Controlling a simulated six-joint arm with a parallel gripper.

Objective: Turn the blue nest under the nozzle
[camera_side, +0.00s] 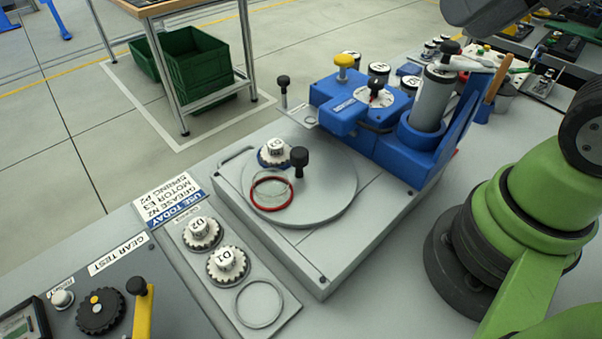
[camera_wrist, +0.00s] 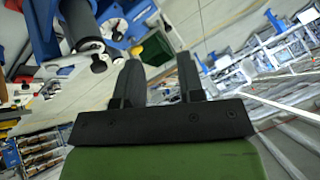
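A grey round turntable (camera_side: 325,198) sits on a grey base in the side view. The blue nest (camera_side: 261,160) is at its far left edge and holds a white-topped gear (camera_side: 276,148). A red nest (camera_side: 271,208) is at its near left, with a clear ring shape above it. A black knob (camera_side: 299,157) stands upright on the turntable. The blue dispensing machine (camera_side: 340,120) stands behind it; its nozzle tip is not clearly visible. In the wrist view, my gripper (camera_wrist: 159,75) is open and empty, apart from these things. Its fingers do not show in the side view.
Gears D2 (camera_side: 201,233) and D1 (camera_side: 228,265) sit on a grey strip at the left, beside an empty ring (camera_side: 260,304). A gear test panel (camera_side: 110,295) is at the front left. Labelled jars and tools crowd the back right.

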